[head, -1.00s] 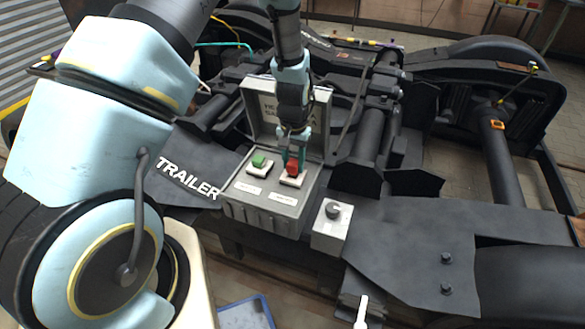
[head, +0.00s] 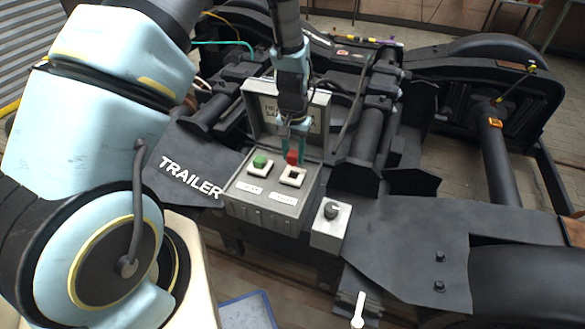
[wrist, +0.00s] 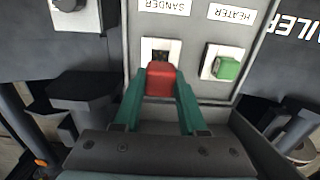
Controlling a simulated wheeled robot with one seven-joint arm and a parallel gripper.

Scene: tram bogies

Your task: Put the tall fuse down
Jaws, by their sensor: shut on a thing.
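My gripper (head: 293,150) is shut on a red block-shaped fuse (head: 292,157), which looks like the tall fuse. The fuse is held just above the white-framed socket (head: 293,177) on the right of the grey fuse box (head: 262,211). A dark opening shows in that socket. A green fuse (head: 260,161) sits in the left socket, by the HEATER label.
The box lid (head: 265,112) stands open behind the gripper. A grey switch box with a dark knob (head: 332,210) is to the right of the fuse box. The dark bogie frame (head: 400,235) surrounds it, and a blue tray (head: 246,312) lies below.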

